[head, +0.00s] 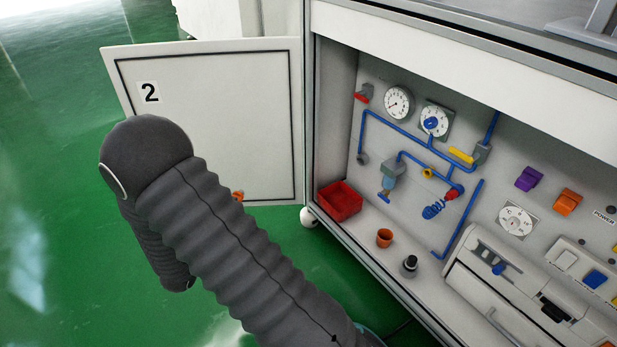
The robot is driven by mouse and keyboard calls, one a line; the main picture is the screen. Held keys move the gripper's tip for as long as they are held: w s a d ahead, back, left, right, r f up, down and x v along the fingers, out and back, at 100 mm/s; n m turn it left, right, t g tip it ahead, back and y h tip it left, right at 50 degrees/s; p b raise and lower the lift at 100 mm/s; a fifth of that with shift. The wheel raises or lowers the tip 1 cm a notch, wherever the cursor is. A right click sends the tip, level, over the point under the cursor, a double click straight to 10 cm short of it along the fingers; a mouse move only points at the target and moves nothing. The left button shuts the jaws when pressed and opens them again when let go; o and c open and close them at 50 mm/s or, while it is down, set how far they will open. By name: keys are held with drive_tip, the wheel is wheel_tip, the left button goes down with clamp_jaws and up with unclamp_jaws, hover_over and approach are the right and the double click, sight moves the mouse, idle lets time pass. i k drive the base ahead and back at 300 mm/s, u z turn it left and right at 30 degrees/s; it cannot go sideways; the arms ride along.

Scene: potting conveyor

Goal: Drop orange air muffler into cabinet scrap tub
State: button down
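A red open tub (340,202) stands on the cabinet floor at the left, by the side wall, and looks like the scrap tub. A small orange bit (238,196) shows beside my arm's dark sleeve, in front of the lower door. It may be the air muffler, but most of it is hidden and I cannot tell whether anything holds it. A small orange cup-shaped piece (384,237) stands on the cabinet floor, right of the tub. My gripper is not visible; my sleeved arm crosses the lower left of the view.
The cabinet door (215,110), marked 2, stands open at the left. Gauges (398,103), blue pipes (395,127) and valves line the back panel. A small dark-and-grey fitting (410,263) stands near the cabinet's front edge. A white unit (500,285) fills the right. Green floor lies left.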

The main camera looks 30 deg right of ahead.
sight(345, 203)
drive_tip(key=u, duration=2.5)
drive_tip(key=i, duration=0.8)
drive_tip(key=z, duration=3.1)
